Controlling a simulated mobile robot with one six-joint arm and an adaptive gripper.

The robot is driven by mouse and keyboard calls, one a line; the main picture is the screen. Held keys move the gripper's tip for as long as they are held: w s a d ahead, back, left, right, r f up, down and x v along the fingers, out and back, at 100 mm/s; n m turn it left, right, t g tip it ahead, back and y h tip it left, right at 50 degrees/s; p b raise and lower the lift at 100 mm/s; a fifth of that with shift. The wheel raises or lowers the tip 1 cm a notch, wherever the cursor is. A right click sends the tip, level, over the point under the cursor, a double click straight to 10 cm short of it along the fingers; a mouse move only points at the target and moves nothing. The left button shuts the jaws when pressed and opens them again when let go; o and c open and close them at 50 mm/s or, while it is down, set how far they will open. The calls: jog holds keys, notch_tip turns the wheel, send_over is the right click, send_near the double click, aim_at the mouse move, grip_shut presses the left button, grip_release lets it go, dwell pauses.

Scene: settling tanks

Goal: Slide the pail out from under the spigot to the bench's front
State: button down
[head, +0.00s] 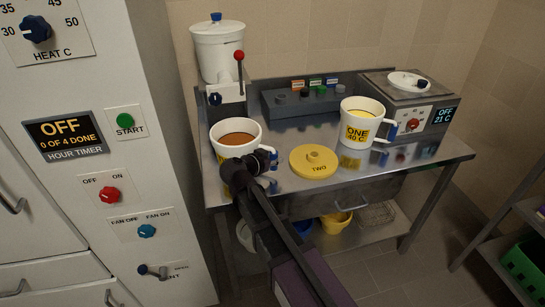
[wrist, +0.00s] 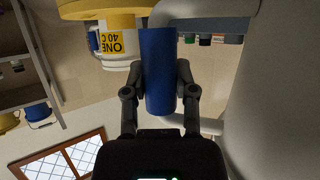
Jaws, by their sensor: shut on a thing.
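The pail (head: 224,148) is white with brown liquid inside and stands at the bench's front left. Its blue handle grip (wrist: 158,70) is between my gripper's fingers in the wrist view, and its pale wall (wrist: 280,80) fills the right side there. My gripper (head: 268,158) is shut on this handle, at the pail's right in the head view. I cannot tell whether the pail's rim is still beneath the outlet. The steel bench (head: 400,165) carries them.
A control box (head: 300,101) and a heater unit (head: 415,100) stand at the back. A white cabinet (head: 90,180) is at left.

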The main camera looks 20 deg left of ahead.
jog(key=shift+s+d, duration=0.4)
jog(key=shift+s, duration=0.2)
jog(key=shift+s+d, duration=0.35)
jog(key=shift+s, duration=0.25)
jog(key=shift+c, duration=1.7)
grip_release()
jog(key=shift+d, duration=0.15)
